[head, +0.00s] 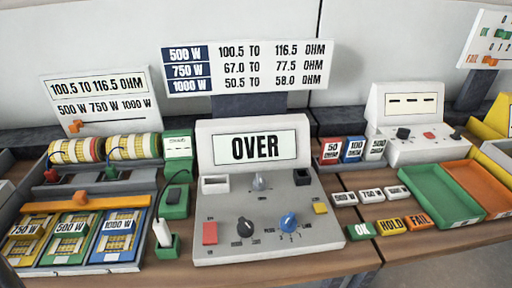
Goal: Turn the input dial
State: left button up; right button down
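A grey-white console (325,232) stands at the middle of the bench, and its screen (257,148) reads OVER. Three dials show on its sloped panel: a black dial (244,228) at front centre, a blue dial (288,222) to its right, and a grey dial (260,182) behind them. Small marks surround the black and blue dials, but the lettering is too small to read, so I cannot tell which is the input dial. A red button (210,233) and a yellow button (320,208) are also on the panel. Neither gripper is in view.
Left of the console are a green probe holder (175,204), wound coils (134,146) and a tray of mesh pieces (119,223). Right are small labelled blocks (392,224), a green tray (441,194), an orange tray (488,187) and a second meter (410,107). Space above the console panel is clear.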

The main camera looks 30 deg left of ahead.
aim_at(288, 223)
jog(key=u, duration=2.75)
jog(key=l+z, duration=0.1)
jog(key=z, duration=0.3)
jog(key=k+l+z, duration=0.1)
jog(key=z, duration=0.3)
jog(key=l+z, duration=0.2)
jog(key=z, duration=0.2)
jog(key=l+z, duration=0.15)
jog(key=z, duration=0.25)
jog(key=l, duration=0.15)
